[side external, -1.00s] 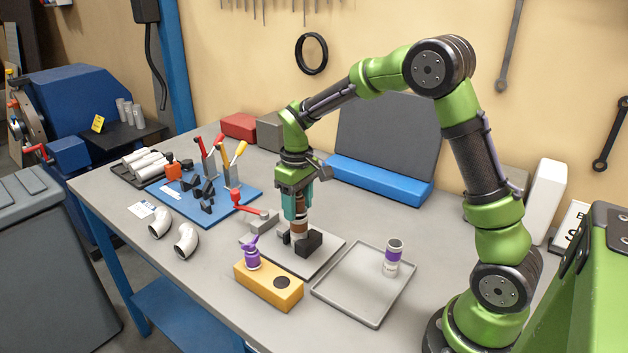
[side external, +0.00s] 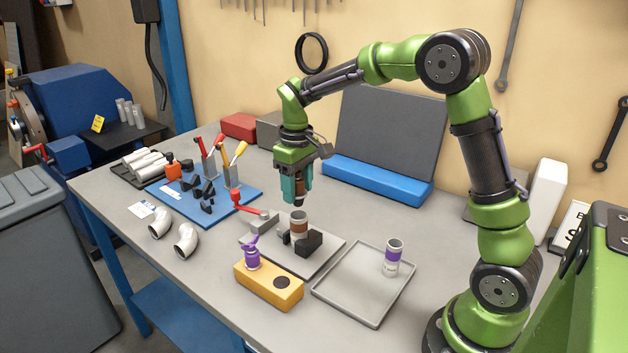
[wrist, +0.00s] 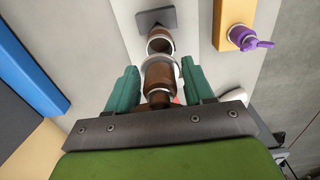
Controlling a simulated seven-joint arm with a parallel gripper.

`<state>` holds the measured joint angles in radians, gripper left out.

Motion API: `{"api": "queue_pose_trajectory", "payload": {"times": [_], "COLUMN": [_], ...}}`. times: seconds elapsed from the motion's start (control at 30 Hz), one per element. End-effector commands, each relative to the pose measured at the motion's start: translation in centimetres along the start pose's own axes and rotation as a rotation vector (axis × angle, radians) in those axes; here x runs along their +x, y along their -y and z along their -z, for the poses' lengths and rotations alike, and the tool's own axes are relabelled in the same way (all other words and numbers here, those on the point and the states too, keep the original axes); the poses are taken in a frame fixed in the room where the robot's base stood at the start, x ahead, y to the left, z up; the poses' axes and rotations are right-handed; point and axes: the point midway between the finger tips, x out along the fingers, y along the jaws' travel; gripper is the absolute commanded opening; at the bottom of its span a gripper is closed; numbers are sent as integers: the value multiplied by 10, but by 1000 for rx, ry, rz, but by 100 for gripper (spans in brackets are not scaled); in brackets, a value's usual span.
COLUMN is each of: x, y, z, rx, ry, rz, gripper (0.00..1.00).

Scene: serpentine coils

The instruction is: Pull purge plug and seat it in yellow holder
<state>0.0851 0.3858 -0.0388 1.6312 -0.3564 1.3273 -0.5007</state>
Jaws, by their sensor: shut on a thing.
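My gripper (side external: 298,198) is shut on the brown purge plug (wrist: 160,76), whose dark lower end (side external: 298,203) points down. The plug hangs just above the open brown-banded tube (side external: 299,226), apart from it. The tube stands upright in a black clamp (side external: 310,243); its open mouth shows in the wrist view (wrist: 160,44). The yellow holder (side external: 262,291) lies in front, to the lower left of the tube. It carries a purple plug (side external: 252,255) at its left and a dark round empty socket (side external: 282,282) at its right.
A grey tray (side external: 345,301) with a purple-banded tube (side external: 392,258) lies right of the clamp's plate. A red-handled toggle clamp (side external: 250,208) is left of the tube. A blue mat (side external: 225,205) with several tools lies further left. The blue block (side external: 378,180) is behind.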

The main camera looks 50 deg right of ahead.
Motion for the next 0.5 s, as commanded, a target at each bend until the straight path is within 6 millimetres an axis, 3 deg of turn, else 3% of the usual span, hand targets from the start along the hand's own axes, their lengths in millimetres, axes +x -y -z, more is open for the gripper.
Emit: {"api": "queue_pose_trajectory", "payload": {"times": [0.4, 0.5], "x": [-4, -6], "y": [0, 10], "z": [0, -1], "rx": [-2, -23], "ry": [-1, -4], "rz": [0, 4], "gripper": [3, 3]}}
